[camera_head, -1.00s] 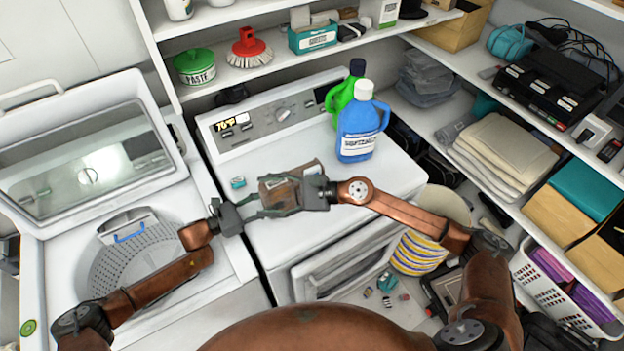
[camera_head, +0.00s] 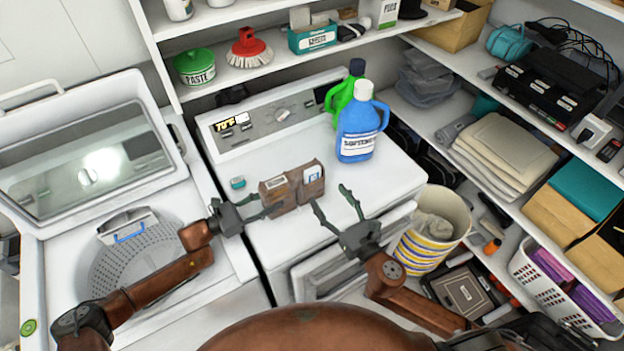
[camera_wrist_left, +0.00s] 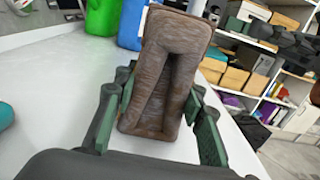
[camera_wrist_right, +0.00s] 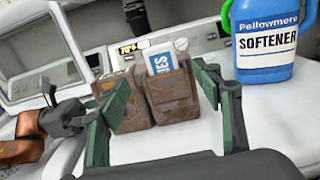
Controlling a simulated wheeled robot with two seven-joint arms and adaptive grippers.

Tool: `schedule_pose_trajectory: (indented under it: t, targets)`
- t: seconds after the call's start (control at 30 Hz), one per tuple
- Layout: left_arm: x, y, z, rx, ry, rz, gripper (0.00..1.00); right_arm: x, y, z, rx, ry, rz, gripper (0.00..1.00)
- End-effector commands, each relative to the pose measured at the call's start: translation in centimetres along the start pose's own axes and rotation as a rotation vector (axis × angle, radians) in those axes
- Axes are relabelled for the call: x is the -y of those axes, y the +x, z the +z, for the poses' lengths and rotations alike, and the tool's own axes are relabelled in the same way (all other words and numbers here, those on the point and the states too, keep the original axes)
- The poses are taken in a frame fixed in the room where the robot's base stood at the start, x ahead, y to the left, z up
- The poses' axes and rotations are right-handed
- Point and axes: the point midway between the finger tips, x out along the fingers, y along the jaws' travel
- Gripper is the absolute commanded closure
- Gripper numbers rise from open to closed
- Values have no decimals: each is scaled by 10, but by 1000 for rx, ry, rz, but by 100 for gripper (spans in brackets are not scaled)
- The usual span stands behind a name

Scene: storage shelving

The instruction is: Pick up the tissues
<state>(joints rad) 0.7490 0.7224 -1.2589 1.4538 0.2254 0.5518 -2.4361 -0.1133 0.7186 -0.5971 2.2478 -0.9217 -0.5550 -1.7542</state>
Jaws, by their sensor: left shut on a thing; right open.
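A brown two-pocket holder (camera_head: 278,194) is at the front of the dryer top. A white and blue packet (camera_head: 313,173) sticks out of its right pocket; in the right wrist view the packet (camera_wrist_right: 161,60) shows only part of its lettering, so I cannot tell if it is the tissues. A paler item (camera_wrist_right: 127,64) sits in the left pocket. My left gripper (camera_head: 266,204) is shut on the holder's left end; its fingers straddle the brown holder (camera_wrist_left: 163,75) in the left wrist view. My right gripper (camera_head: 332,207) is open and empty, apart from the holder's right side.
Blue (camera_head: 357,140) and green (camera_head: 337,100) bottles stand behind on the dryer top (camera_head: 250,255). A small teal item (camera_head: 237,183) lies left of the holder. The open washer (camera_head: 185,210) is at left, a striped bin (camera_head: 415,250) at right. A teal box (camera_head: 314,38) sits on the upper shelf.

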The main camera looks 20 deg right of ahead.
Motion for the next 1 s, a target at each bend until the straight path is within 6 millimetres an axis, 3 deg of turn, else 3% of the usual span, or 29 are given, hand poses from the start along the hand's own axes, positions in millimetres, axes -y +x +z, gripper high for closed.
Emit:
schedule_pose_trajectory:
  t: [0.2, 0.47, 0.7, 1.0]
  targets:
    - [0, 0, 1, 1, 1, -1, 100, 0, 39, 1, 3, -2, 1, 41]
    - [0, 0, 1, 1, 1, 0, 100, 0, 60, 0, 2, -2, 2, 41]
    - [0, 0, 1, 1, 1, 0, 100, 1, 94, -3, 3, -1, 2, 41]
    - [-1, 0, 1, 1, 0, 1, 100, 1, 107, -4, 1, -2, 3, 41]
